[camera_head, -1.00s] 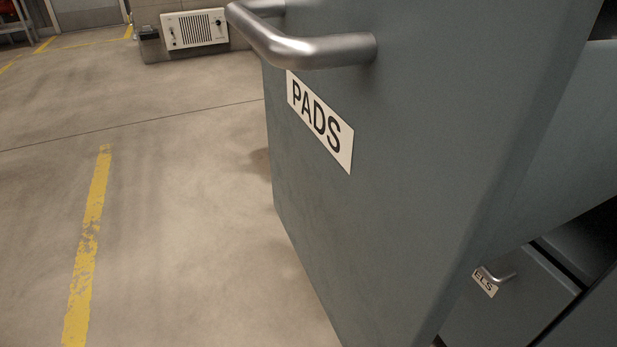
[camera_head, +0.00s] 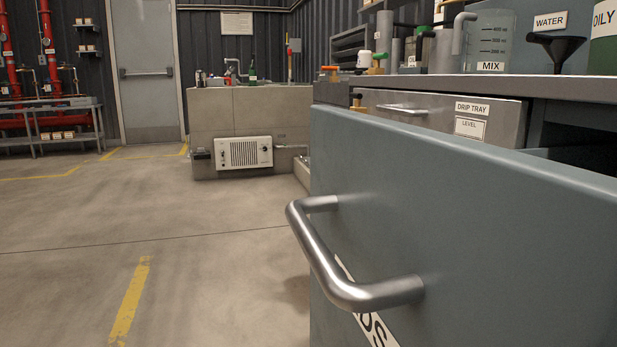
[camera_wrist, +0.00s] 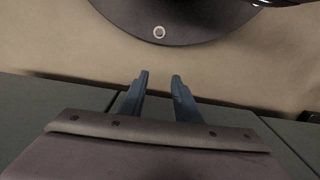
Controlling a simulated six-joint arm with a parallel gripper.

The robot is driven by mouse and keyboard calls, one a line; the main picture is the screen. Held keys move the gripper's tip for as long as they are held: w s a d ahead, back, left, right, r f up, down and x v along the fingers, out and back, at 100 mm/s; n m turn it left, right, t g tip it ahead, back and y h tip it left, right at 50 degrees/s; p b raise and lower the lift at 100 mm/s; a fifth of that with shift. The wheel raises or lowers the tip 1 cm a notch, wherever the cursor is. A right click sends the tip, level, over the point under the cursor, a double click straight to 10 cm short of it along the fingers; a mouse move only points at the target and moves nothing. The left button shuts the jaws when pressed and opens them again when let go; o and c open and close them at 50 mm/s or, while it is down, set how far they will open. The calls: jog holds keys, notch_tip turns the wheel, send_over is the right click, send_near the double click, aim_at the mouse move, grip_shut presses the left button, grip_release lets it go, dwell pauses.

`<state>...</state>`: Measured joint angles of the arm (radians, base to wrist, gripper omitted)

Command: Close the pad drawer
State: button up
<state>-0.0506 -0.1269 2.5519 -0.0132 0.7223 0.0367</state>
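The pad drawer (camera_head: 500,225) fills the right of the head view, very close. Its grey-blue front stands out well past the bench, so it is open. A steel bar handle (camera_head: 322,262) sticks out from that front. Part of the white PADS label (camera_head: 372,325) shows below the handle, cut by the lower edge and partly hidden by the handle. My gripper (camera_wrist: 160,76) shows only in the wrist view, with its two blue fingers apart and nothing between them. The drawer handle cannot be made out there, so the distance between them cannot be told.
A drip tray drawer (camera_head: 440,110) sits under the bench top behind the pad drawer. On the bench stand a MIX jug (camera_head: 488,45), a black funnel (camera_head: 555,50) and several valves. A concrete block with a white heater (camera_head: 245,152) stands farther back. The floor at left is clear.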

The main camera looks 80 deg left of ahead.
jog(key=s+a+r+n+t+h+p, duration=0.2)
jog(key=a+r+p, duration=0.6)
jog(key=r+p, duration=1.45)
jog(key=s+a+r+n+y+p, duration=0.1)
jog(key=s+a+r+n+p, duration=0.45)
jog(key=r+p, duration=1.7)
jog(key=s+a+r+t+h+p, duration=0.15)
jog(key=a+r+p, duration=0.85)
jog(key=r+p, duration=1.3)
jog(key=s+a+r+n+y+p, duration=0.1)
jog(key=s+a+r+p, duration=0.1)
jog(key=s+a+r, duration=0.15)
jog(key=n+g+y+b, duration=0.1)
jog(key=n+y, duration=0.1)
jog(key=n, duration=0.7)
send_near(308, 229)
jog(key=shift+p+x, duration=0.4)
jog(key=shift+x, duration=3.35)
grip_shut()
